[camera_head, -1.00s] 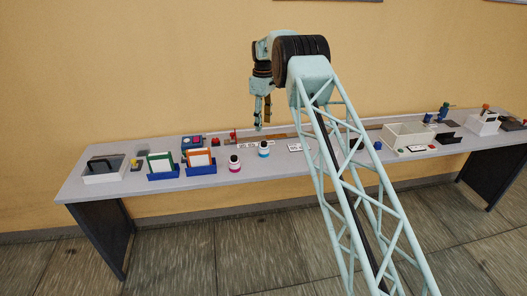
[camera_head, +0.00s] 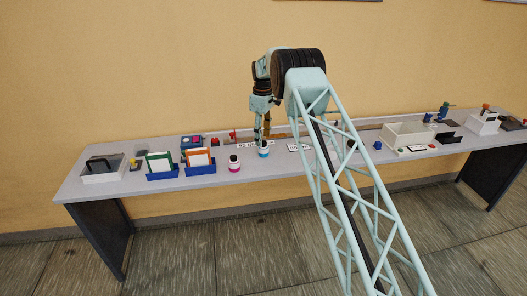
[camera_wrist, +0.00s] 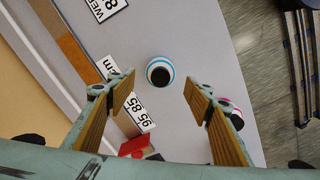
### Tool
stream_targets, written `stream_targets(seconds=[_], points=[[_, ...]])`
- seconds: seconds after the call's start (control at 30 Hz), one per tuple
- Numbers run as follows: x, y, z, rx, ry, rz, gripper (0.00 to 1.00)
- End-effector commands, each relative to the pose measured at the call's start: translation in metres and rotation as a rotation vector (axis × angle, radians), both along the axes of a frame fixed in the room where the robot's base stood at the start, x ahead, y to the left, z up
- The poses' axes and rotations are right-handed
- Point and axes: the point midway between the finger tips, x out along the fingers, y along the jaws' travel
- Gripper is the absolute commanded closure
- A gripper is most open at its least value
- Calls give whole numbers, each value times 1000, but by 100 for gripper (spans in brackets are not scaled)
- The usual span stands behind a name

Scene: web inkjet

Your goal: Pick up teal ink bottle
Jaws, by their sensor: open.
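The teal ink bottle (camera_head: 263,151) stands upright on the grey table near its middle, white with a teal band and a dark cap. In the wrist view the bottle (camera_wrist: 160,71) shows from above, beyond the fingertips and between their lines. My gripper (camera_head: 262,136) is open and empty, pointing down just above and behind the bottle. In the wrist view its two fingers (camera_wrist: 158,88) with tan pads stand wide apart, and I see no contact with the bottle.
A magenta-banded bottle (camera_head: 234,164) stands close to the left; the right finger partly hides it in the wrist view. Number cards (camera_wrist: 138,112) lie near the gripper. Blue holders with framed cards (camera_head: 200,163) stand further left. A beige bin (camera_head: 408,134) is at right.

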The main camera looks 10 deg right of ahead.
Motion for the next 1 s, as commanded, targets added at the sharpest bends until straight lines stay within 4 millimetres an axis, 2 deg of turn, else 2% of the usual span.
stream_targets(seconds=[0.43, 0.8, 1.0], points=[[-1, 0, -5, 0, 1, 0, 53], [-2, -1, -42, 0, 1, 0, 53], [-1, -1, -51, 0, 0, 0, 53]])
